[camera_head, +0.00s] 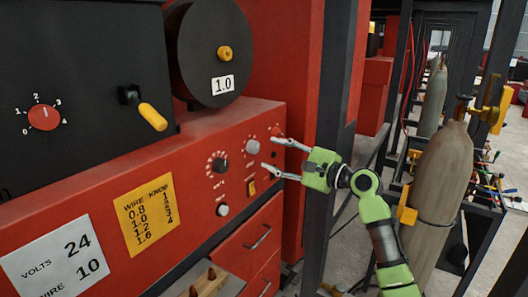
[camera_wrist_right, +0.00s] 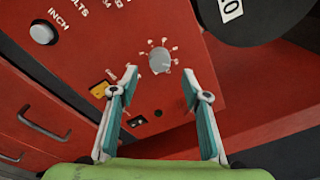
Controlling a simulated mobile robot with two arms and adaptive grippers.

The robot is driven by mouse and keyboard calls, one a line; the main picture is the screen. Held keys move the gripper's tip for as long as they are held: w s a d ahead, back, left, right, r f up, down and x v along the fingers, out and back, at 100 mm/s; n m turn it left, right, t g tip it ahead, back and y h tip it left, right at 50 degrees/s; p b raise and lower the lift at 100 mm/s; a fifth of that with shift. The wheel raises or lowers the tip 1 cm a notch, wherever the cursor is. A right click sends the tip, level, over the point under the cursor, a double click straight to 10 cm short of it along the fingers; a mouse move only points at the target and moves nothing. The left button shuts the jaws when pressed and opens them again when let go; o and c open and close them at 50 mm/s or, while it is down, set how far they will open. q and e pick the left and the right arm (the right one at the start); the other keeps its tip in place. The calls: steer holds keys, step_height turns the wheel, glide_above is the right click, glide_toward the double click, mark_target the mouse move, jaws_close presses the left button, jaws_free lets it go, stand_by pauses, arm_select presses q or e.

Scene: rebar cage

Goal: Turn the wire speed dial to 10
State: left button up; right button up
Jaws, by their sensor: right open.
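A grey round dial (camera_head: 252,147) with a ring of marks sits on the red panel of the machine. It also shows in the right wrist view (camera_wrist_right: 160,61), and I take it to be the wire speed dial, though its label and setting are not readable. My right gripper (camera_head: 276,157) is open and empty in front of it. In the wrist view the dial lies beyond and between the two fingertips, apart from both. A second dial (camera_head: 218,165) with a ring of marks is to its left; the wrist view shows the word VOLTS. My left gripper is not in view.
A white card (camera_head: 60,262) reads VOLTS 24, WIRE 10. A yellow wire knob table (camera_head: 147,214) is beside it. A yellow switch (camera_head: 251,187) and white button (camera_head: 222,210) are below the dials. A black spool (camera_head: 208,55) overhangs the panel; a dark post (camera_head: 335,110) stands right.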

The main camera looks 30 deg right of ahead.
steer(key=v, duration=0.6)
steer(key=shift+s, duration=0.25)
steer(key=shift+d, duration=0.1)
